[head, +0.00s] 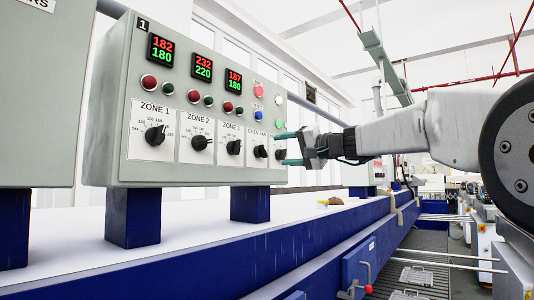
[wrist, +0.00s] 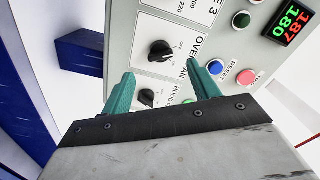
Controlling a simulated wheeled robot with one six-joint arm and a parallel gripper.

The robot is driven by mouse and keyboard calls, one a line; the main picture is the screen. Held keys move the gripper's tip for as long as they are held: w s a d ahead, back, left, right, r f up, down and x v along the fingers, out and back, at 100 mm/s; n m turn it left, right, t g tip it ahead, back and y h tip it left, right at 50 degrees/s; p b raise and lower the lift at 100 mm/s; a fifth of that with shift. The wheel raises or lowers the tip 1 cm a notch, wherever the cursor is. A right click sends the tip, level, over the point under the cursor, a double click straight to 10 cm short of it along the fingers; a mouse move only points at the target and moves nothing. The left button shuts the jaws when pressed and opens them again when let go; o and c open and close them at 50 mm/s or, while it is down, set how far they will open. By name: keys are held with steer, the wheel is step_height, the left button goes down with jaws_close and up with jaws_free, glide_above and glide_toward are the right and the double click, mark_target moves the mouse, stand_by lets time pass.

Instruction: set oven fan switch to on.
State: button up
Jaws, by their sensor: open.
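The oven fan switch (head: 260,152) is a black rotary knob on a white plate labelled OVEN FAN, right of the ZONE 3 knob on the grey control panel (head: 120,140). In the wrist view the oven fan knob (wrist: 160,51) lies just beyond my fingertips, unobstructed. Its exact setting is too small to read. My gripper (head: 286,149) is open and empty, with green fingers pointing at the panel's right end. It also shows in the wrist view (wrist: 159,72). A second knob, labelled HOOD (wrist: 147,97), appears between the fingers there. I cannot tell any contact.
The ZONE 1 (head: 155,136), ZONE 2 (head: 202,143) and ZONE 3 (head: 234,147) knobs sit to the left. Coloured buttons and lamps, including a pink button (wrist: 249,77), are above the knobs. The panel stands on blue posts over a long blue-sided machine (head: 300,250).

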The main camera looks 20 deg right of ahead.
mark_target(265, 152)
steer(key=x, duration=0.7)
steer(key=shift+a, duration=0.1)
steer(key=c, duration=1)
